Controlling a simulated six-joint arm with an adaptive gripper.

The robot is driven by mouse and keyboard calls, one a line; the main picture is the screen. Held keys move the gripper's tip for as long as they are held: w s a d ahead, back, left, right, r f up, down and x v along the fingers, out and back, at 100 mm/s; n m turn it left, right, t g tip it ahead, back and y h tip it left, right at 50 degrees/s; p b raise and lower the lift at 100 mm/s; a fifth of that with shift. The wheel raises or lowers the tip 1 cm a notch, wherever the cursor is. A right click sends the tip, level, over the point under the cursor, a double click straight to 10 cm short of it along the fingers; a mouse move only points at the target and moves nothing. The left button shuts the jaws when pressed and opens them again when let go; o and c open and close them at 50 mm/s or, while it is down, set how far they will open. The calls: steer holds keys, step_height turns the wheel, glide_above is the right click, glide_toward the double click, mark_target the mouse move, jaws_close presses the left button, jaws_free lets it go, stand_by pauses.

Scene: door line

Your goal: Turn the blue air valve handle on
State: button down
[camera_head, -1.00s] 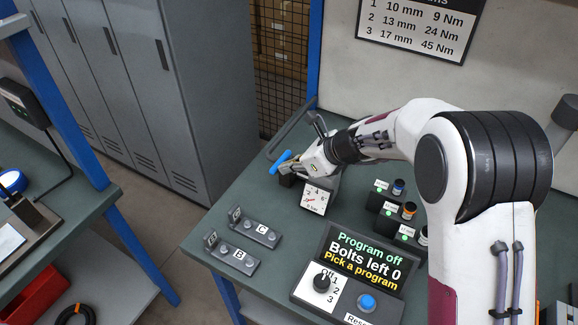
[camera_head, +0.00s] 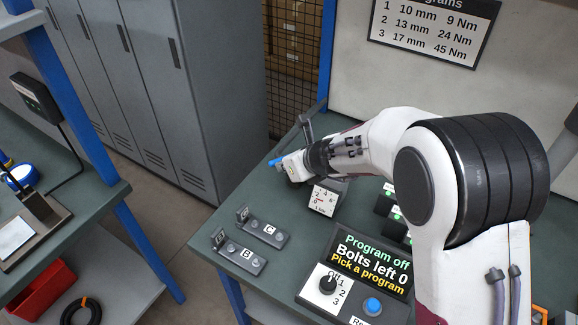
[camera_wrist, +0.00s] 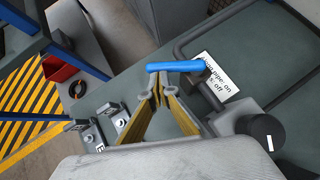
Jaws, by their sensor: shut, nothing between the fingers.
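The blue valve handle (camera_wrist: 174,66) lies crosswise just past my fingertips in the wrist view. In the head view its blue end (camera_head: 277,162) shows beyond my gripper. My gripper (camera_wrist: 162,84) is shut and empty, its tips right beside the handle's near edge; I cannot tell whether they touch it. In the head view my gripper (camera_head: 286,165) hides part of the handle and the valve body. A white label (camera_wrist: 217,76) beside the handle reads "Along pipe: on", with "off" below it. A grey pipe (camera_wrist: 205,32) runs near it.
A pressure gauge (camera_head: 324,199) stands close to my gripper. Small holders marked B (camera_head: 241,255) and C (camera_head: 264,232) sit at the bench's left edge. A program panel (camera_head: 368,262) with a knob and blue button stands in front. The green bench top between them is clear.

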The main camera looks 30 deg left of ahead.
mark_target(274, 161)
steer(key=shift+w+a+m+t, duration=0.1)
steer(key=shift+a+m+t, duration=0.3)
steer(key=shift+a, duration=0.8)
steer(key=shift+w+a+f+m+t+h, duration=0.1)
steer(key=shift+a+m+t+h, duration=0.15)
steer(key=shift+m, duration=0.3)
steer(key=shift+w+a+r+m+t+h, duration=0.1)
steer(key=shift+w+a+m+t+h, duration=0.1)
steer(key=shift+m+t+h, duration=0.25)
steer(key=shift+w+a+f+m+t+h, duration=0.1)
steer(key=shift+a+m+t, duration=0.1)
steer(key=shift+m, duration=0.4)
steer(key=m+h, duration=0.1)
steer(key=w+a+m+t+h, duration=0.1)
steer(key=m, duration=0.1)
steer(key=w+a+m+t+h, duration=0.1)
steer(key=m, duration=0.1)
steer(key=shift+h, duration=0.3)
steer(key=shift+w+a, duration=0.1)
steer(key=shift+w, duration=0.05)
